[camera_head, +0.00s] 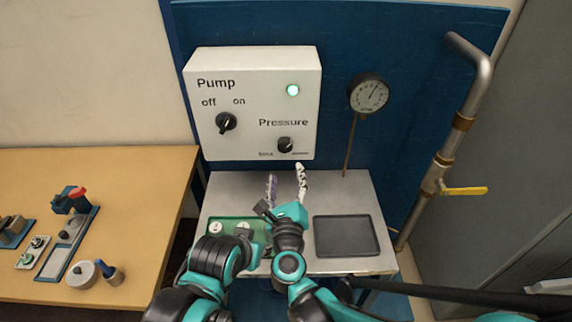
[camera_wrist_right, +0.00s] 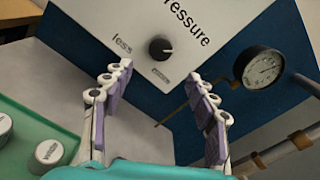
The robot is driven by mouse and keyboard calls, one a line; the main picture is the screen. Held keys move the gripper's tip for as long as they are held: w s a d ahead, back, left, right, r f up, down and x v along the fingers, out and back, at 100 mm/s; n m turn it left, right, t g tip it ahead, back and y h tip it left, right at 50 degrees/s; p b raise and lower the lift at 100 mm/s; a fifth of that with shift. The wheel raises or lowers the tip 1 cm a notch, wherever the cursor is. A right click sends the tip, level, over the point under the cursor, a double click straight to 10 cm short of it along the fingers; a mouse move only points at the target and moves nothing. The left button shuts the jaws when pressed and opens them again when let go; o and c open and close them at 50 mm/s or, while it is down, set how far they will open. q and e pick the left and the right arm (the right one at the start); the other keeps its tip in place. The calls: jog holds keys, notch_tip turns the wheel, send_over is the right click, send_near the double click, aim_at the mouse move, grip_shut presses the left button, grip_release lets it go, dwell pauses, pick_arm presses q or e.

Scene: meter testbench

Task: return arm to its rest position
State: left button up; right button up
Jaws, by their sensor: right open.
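My right gripper (camera_head: 286,174) is open and empty above the metal bench, just below the white pump box (camera_head: 252,103). Its two fingers with purple pads stand apart in the right wrist view (camera_wrist_right: 158,96). The black pressure knob (camera_head: 285,145) is close beyond the fingertips; in the right wrist view the knob (camera_wrist_right: 160,48) shows between and beyond them, with a visible gap. The pump knob (camera_head: 226,122) is at the left of the box, and a green light (camera_head: 293,90) is lit. My left gripper is not in view.
A round gauge (camera_head: 368,94) on a thin stem stands right of the box. The bench carries a green tray (camera_head: 210,248) with white round pieces and an empty black tray (camera_head: 346,235). A pipe with a yellow valve handle (camera_head: 464,191) is at right; a wooden table (camera_head: 130,185) is at left.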

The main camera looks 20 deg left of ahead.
jog(key=shift+s+d, duration=0.15)
jog(key=shift+s, duration=0.45)
jog(key=s+d+r+n+g+y, duration=0.1)
jog(key=d+r+n+g+y, duration=0.1)
jog(key=d+n, duration=0.5)
jog(key=d+r+n+g+y, duration=0.1)
jog(key=d+r+n+y, duration=0.15)
jog(key=n, duration=0.75)
jog(key=s+d+f+n+g+h, duration=0.3)
jog(key=s+d+f, duration=0.3)
jog(key=d, duration=0.5)
jog(key=s+d+f+n+g+h, duration=0.4)
jog(key=s+d+f+n+h, duration=0.2)
jog(key=d, duration=0.5)
jog(key=shift+s+d+f+n, duration=0.3)
jog(key=shift+s+f, duration=0.3)
jog(key=shift+f, duration=0.15)
jog(key=shift+a+h, duration=0.1)
jog(key=shift+h, duration=0.15)
